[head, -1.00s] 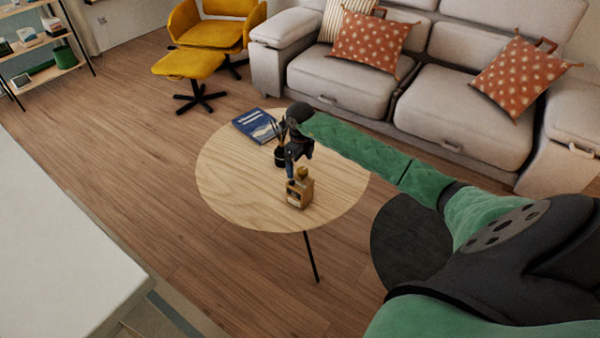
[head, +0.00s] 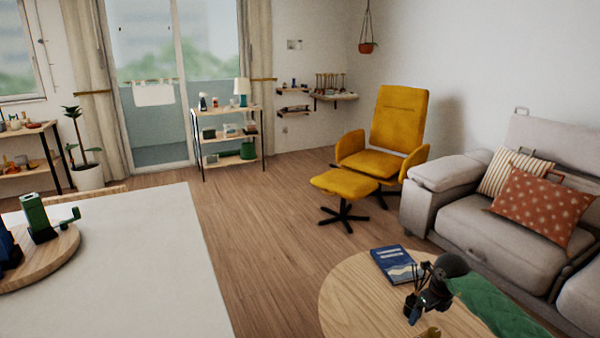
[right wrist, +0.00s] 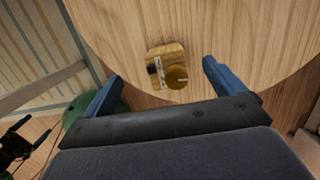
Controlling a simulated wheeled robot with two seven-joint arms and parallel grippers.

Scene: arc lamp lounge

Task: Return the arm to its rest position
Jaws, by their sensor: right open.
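My right arm, in a green sleeve, reaches in from the lower right of the head view. My right gripper (head: 416,308) is above the round wooden table (head: 350,290), open and empty. In the right wrist view its two blue fingers stand wide apart (right wrist: 160,82). Between and beyond them, a small amber bottle-like object with a round top (right wrist: 155,65) stands on the tabletop, apart from the fingers. In the head view only its top (head: 430,333) shows at the bottom edge.
A blue book (head: 393,265) lies on the round table near the gripper. The grey sofa (head: 510,225) is to the right, the yellow armchair (head: 398,125) and footstool (head: 343,183) behind. A white counter (head: 140,255) with a wooden board (head: 50,262) is at left. Open floor lies between.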

